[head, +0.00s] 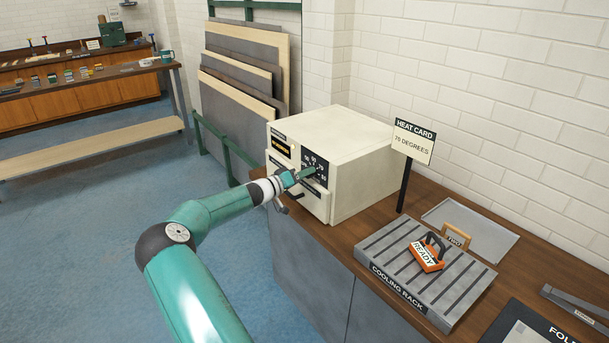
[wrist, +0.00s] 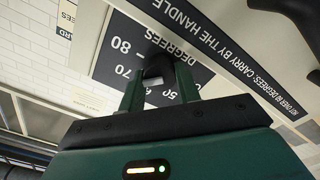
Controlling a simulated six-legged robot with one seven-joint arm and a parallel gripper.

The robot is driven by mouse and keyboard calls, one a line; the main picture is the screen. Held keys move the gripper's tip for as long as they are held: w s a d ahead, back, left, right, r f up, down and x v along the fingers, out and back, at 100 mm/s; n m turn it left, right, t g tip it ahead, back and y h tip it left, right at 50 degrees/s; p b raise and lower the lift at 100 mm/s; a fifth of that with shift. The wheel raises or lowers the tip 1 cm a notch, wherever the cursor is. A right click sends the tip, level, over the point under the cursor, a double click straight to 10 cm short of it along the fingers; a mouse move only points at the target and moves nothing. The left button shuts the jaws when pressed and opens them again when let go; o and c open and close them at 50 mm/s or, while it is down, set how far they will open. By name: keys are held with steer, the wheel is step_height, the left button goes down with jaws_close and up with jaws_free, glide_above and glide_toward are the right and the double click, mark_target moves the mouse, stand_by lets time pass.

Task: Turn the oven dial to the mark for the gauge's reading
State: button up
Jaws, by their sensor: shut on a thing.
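The cream oven (head: 350,150) stands on the counter. Its black dial panel (head: 318,161) faces left and carries white numbers. My gripper (head: 306,173) is at this panel. In the wrist view my gripper (wrist: 160,92) is shut on the dark dial knob (wrist: 158,68). The panel there (wrist: 115,62) shows 80, 70 and 60 and the word DEGREES, turned by the camera's tilt. The knob's pointer is hidden, so its setting cannot be told. A heat card (head: 413,141) on a black post reads 70 DEGREES.
A grey cooling rack (head: 385,265) holds an orange block marked READY (head: 427,257) with a dark handle. A grey tray (head: 490,225) lies behind it. A dark handle (head: 290,193) sticks out from the oven front below my gripper. Boards (head: 240,65) lean on the wall behind.

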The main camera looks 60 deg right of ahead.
steer(key=o, duration=1)
steer(key=v, duration=1.4)
